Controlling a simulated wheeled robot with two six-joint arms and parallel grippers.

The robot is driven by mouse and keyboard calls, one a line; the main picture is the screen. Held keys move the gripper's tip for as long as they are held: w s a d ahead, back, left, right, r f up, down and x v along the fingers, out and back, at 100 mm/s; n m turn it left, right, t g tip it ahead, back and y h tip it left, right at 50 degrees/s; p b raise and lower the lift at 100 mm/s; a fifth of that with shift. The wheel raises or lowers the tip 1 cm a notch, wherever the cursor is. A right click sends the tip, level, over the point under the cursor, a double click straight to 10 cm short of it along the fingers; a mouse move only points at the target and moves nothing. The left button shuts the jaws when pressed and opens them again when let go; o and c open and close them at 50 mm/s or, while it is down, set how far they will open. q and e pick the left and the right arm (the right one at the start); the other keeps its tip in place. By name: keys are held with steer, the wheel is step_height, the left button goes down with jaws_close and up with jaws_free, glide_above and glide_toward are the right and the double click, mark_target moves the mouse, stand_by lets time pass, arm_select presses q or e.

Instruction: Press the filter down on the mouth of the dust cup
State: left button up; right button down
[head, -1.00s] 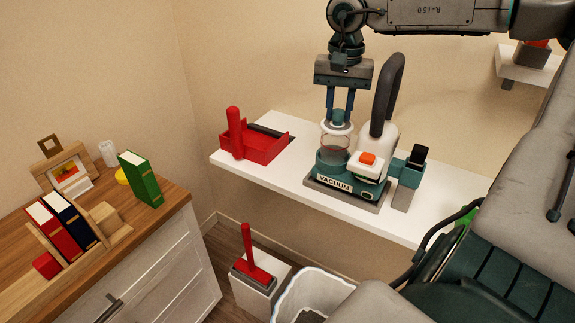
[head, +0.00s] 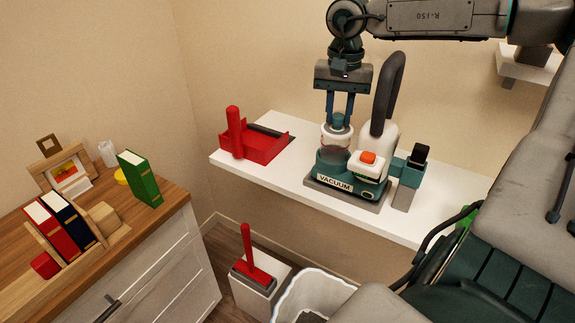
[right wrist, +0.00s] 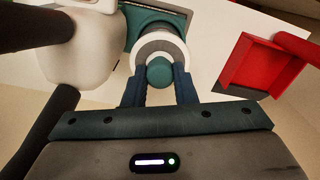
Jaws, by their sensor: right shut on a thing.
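The filter (head: 337,130), a pale ring with a teal knob, sits at the cup's mouth and looks level. My right gripper (head: 339,116) points straight down, shut on the filter's knob. The right wrist view shows the knob (right wrist: 160,73) between the two blue fingers, with the white ring (right wrist: 159,44) around it. I cannot tell whether a thin gap is left between filter and cup. My left gripper is not in view.
The vacuum's dark handle (head: 388,95) rises close to the right of my gripper. A red dustpan (head: 262,147) lies on the white shelf (head: 285,180) to the left. A lined bin (head: 290,292) and a red-handled tool (head: 250,262) are below. A wooden cabinet stands at left.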

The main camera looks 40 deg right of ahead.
mark_target(338, 115)
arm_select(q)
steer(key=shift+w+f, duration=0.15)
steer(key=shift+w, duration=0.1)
arm_select(e)
steer(key=shift+f, duration=0.3)
steer(key=c, duration=1.1)
jaws_free()
steer(key=shift+c, duration=1.4)
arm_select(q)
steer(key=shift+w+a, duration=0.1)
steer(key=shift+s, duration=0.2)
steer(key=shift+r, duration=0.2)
arm_select(e)
steer(key=shift+r, duration=0.2)
